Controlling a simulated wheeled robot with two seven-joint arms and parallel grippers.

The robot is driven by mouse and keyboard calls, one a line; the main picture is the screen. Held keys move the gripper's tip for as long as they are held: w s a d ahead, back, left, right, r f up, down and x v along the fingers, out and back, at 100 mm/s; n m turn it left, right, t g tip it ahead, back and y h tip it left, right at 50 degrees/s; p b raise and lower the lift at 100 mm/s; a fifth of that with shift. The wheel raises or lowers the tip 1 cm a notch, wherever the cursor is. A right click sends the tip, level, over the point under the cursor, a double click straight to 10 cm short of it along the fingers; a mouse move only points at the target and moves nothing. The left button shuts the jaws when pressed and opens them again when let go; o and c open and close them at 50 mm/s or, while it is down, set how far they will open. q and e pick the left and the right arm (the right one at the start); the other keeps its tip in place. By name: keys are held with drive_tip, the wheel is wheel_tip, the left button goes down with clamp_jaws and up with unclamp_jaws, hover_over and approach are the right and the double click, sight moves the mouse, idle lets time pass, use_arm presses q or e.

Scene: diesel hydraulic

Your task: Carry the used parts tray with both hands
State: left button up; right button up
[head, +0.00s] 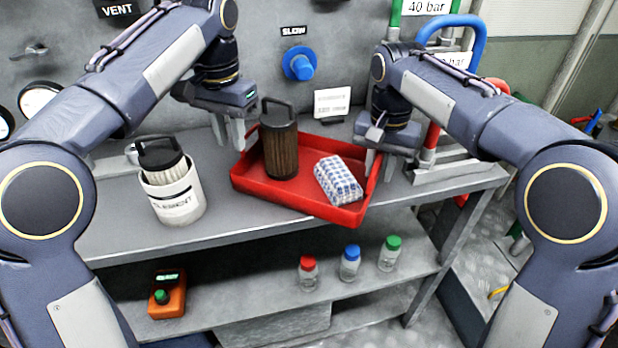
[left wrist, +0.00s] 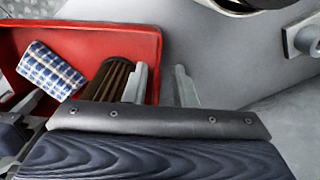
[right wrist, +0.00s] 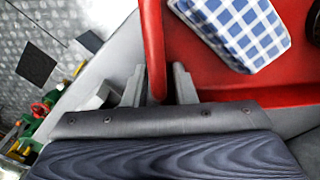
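The red used parts tray (head: 285,203) rests on the grey bench. It holds a dark brown ribbed filter with a black handle (head: 281,150) and a blue-and-white checked cloth bundle (head: 338,181). My left gripper (head: 229,145) is open at the tray's left side. In the left wrist view its fingers (left wrist: 162,80) are apart, one on each side of the tray wall (left wrist: 153,45). My right gripper (head: 379,172) is at the tray's right side. In the right wrist view its open fingers (right wrist: 159,80) straddle the red wall (right wrist: 153,35), with small gaps visible.
A white element canister (head: 175,200) stands left on the bench. A white sign (head: 332,103) and blue knob (head: 299,64) are behind the tray. The lower shelf holds an orange box (head: 167,297) and several capped bottles (head: 349,264). Red, green and blue pipes rise at the right.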

drive_tip(key=shift+r, duration=0.1)
use_arm(q)
wheel_tip(320, 180, up, 4)
drive_tip(key=shift+r, duration=0.1)
use_arm(e)
wheel_tip(320, 180, up, 12)
idle(0.4)
idle(0.3)
